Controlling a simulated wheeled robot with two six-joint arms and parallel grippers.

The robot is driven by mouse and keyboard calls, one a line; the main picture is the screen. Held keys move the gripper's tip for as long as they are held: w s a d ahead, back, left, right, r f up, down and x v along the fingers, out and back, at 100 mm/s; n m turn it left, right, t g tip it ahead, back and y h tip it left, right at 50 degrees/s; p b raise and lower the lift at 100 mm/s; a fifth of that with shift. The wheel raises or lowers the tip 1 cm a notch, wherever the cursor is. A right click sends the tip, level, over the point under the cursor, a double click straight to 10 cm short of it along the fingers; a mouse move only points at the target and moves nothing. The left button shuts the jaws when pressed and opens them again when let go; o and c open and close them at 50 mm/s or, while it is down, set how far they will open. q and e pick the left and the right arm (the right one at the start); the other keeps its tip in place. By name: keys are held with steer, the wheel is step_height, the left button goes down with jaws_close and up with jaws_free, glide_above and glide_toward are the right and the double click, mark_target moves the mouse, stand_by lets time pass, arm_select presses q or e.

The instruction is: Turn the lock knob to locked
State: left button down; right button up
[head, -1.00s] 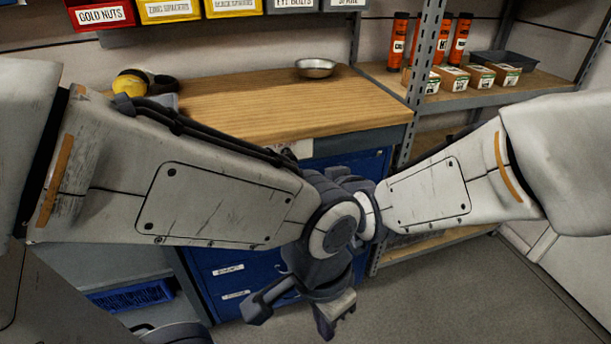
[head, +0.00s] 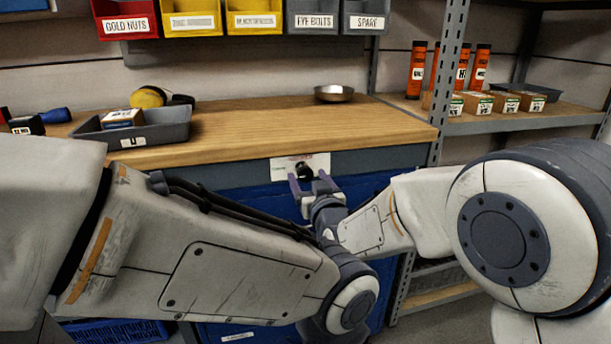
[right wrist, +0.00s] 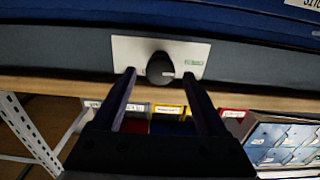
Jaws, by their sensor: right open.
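The lock knob (head: 304,170) is a dark round knob on a white plate (head: 321,162), set in the grey strip under the bench top. It also shows in the right wrist view as a black knob (right wrist: 160,66) on the plate (right wrist: 125,52), with a green label to its right there, too small to read. My right gripper (head: 309,178) is open, pointing at the knob. In the right wrist view its fingertips (right wrist: 158,75) lie on either side of the knob; I see no contact. The knob's setting is unclear. My left gripper is hidden.
The wooden bench top (head: 250,125) overhangs the strip just above the knob. It carries a grey tray (head: 175,128) and a metal bowl (head: 334,93). A shelf upright (head: 447,85) stands to the right. Blue drawers are below. My left forearm crosses the lower front.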

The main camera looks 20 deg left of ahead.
mark_target(306, 175)
steer(key=shift+x, duration=1.6)
jaws_close()
